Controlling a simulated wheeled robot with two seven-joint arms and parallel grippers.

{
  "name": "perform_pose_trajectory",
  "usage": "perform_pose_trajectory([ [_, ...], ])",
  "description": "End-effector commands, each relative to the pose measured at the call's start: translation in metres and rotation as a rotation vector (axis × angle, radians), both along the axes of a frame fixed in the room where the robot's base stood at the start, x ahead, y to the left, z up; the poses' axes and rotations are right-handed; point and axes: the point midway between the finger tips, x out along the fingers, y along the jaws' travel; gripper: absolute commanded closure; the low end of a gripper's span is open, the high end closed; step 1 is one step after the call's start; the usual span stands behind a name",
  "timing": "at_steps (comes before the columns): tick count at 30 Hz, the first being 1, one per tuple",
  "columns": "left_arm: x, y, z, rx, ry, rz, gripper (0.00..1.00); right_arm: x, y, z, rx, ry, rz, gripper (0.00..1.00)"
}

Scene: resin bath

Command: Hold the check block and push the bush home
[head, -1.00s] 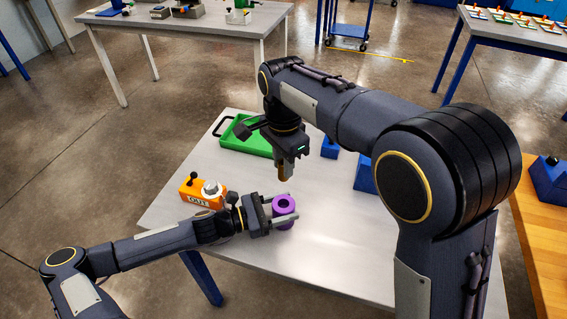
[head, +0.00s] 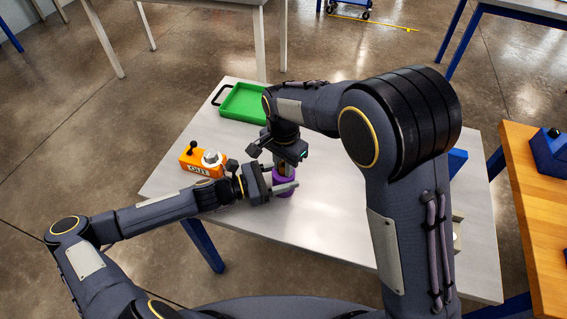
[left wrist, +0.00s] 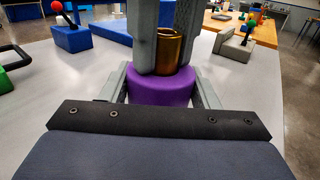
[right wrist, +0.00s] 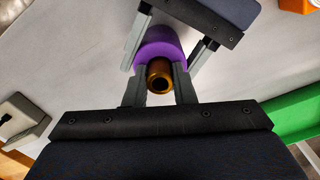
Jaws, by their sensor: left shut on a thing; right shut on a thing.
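The purple check block (head: 284,187) stands on the grey table, with my left gripper (head: 285,184) shut on it from the left side. The left wrist view shows the purple block (left wrist: 160,88) between the two fingers. My right gripper (head: 285,166) points down over the block and is shut on the bronze bush (left wrist: 173,50). In the left wrist view the bush stands upright over the block, its lower end at the block's top. The right wrist view shows the bush's open end (right wrist: 160,76) between the fingers. Whether its lower end is inside the bore is hidden.
An orange fixture marked OUT (head: 203,162) stands left of the grippers. A green tray (head: 243,103) lies at the table's back left. Blue blocks show in the left wrist view, one with a red knob (left wrist: 71,38). The table's front (head: 330,245) is clear.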

Motion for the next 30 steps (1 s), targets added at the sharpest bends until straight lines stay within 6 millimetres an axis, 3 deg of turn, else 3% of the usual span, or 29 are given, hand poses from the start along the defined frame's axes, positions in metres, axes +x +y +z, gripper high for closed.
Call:
perform_pose_trajectory([
  [20, -0.003, -0.002, 0.001, -0.006, -0.003, -0.009, 0.61, -0.001, -0.001, -0.017, -0.003, 0.006, -0.004, 1.00],
  [21, -0.003, -0.002, 0.001, -0.006, -0.003, -0.010, 0.61, -0.002, -0.001, -0.018, -0.003, 0.008, -0.004, 0.71],
  [25, -0.003, -0.002, 0.001, -0.008, -0.002, -0.011, 0.61, -0.001, -0.002, -0.018, -0.003, 0.008, -0.005, 0.55],
  [30, -0.003, -0.002, 0.000, -0.007, -0.001, -0.011, 0.61, -0.001, -0.003, -0.019, -0.005, 0.008, -0.006, 0.55],
])
